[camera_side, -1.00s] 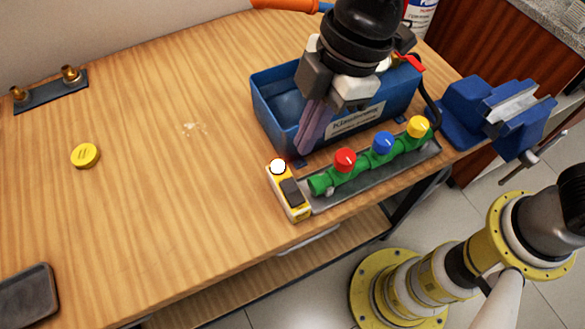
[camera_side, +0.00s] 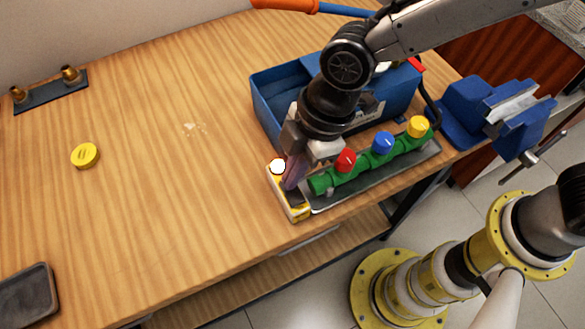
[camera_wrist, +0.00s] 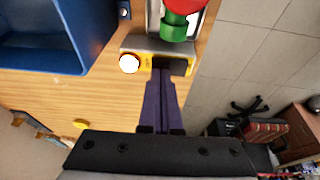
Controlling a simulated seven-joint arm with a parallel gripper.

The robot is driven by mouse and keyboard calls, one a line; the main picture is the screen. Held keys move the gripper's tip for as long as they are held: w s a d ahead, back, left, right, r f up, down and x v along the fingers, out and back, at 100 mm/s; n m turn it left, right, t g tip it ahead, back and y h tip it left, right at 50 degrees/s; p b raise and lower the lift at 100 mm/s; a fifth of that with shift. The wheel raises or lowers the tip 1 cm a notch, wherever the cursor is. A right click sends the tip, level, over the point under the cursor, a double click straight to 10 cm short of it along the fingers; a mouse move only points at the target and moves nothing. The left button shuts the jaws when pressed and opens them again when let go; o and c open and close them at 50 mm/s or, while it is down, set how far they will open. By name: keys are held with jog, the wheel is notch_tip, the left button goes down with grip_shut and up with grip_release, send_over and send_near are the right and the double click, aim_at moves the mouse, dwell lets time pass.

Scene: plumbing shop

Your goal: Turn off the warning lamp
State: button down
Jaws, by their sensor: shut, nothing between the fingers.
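The warning lamp (camera_side: 278,167) is a round, glowing white light on one end of a small yellow box (camera_side: 297,212) with a dark switch. The box lies on the table at the left end of the valve tray. In the wrist view the lit lamp (camera_wrist: 129,63) is left of my fingertips, and the dark switch (camera_wrist: 180,66) is right at them. My gripper (camera_side: 289,187) is shut and empty, fingers pointing down over the switch and hiding most of it in the side view. I cannot tell whether the fingertips touch it.
A green pipe (camera_side: 323,183) with red, blue and yellow knobs lies in a grey tray (camera_side: 375,181) beside the box. A blue bin (camera_side: 268,105) stands behind, and a blue vise (camera_side: 492,111) at right. The left of the table is mostly clear, with a yellow disc (camera_side: 85,155).

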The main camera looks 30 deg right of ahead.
jog(key=shift+w+f+g, duration=0.15)
jog(key=shift+f+g, duration=0.1)
jog(key=shift+g, duration=0.15)
jog(key=shift+s, duration=0.2)
jog(key=shift+s+r, duration=0.2)
jog(key=shift+s, duration=0.45)
jog(key=shift+w+r, duration=0.1)
jog(key=shift+r, duration=0.2)
jog(key=w+a+v, duration=0.1)
jog(key=w+v, duration=0.1)
jog(key=v, duration=1.1)
jog(key=shift+r, duration=0.2)
